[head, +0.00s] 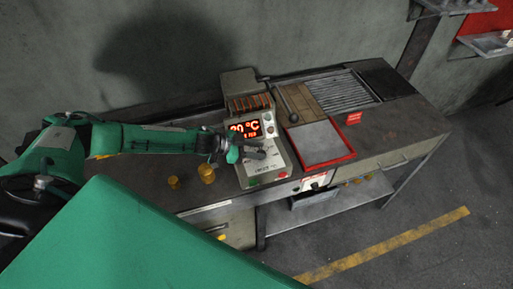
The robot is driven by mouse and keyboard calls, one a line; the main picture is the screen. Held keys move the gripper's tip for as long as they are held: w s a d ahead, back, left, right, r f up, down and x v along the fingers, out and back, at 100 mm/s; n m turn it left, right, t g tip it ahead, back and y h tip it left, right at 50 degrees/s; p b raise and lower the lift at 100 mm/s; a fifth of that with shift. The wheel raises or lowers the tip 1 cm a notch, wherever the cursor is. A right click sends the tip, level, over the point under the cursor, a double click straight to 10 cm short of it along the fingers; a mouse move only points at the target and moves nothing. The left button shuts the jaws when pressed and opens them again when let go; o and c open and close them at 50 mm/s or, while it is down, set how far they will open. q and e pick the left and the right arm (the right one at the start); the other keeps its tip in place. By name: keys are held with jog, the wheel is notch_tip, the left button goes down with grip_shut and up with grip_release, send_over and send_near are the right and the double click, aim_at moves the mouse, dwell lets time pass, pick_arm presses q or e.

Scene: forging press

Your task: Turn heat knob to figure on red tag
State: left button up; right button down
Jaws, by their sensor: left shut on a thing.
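A control box (281,158) stands on the bench with a lit red display (246,129). The display reads about "20 °C", with its left edge partly covered by my arm. My left gripper (258,153) reaches in from the left over the box's sloped front panel. It is shut on the heat knob, which the fingers mostly hide. A small red tag (354,118) lies on the bench to the right of the box; its figure is too small to read. My right gripper is out of view.
A red-rimmed tray (322,161) sits right of the box, with a metal grate (346,94) behind it. Small yellow pieces (206,173) stand on the bench left of the box. A lower shelf (338,196) shows below the bench.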

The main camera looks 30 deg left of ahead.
pick_arm(q)
jog(key=shift+w+a+m+g+h, duration=0.1)
jog(key=shift+w+m+g+h, duration=0.15)
jog(key=shift+m+g, duration=0.45)
jog(key=shift+m+g+h, duration=0.3)
jog(key=shift+h, duration=0.05)
jog(key=o, duration=1)
jog(key=shift+s, duration=0.1)
jog(key=shift+a, duration=0.1)
jog(key=shift+s+a, duration=0.15)
jog(key=shift+a, duration=0.15)
jog(key=b+v, duration=0.5)
jog(key=v, duration=0.8)
jog(key=shift+r, duration=0.25)
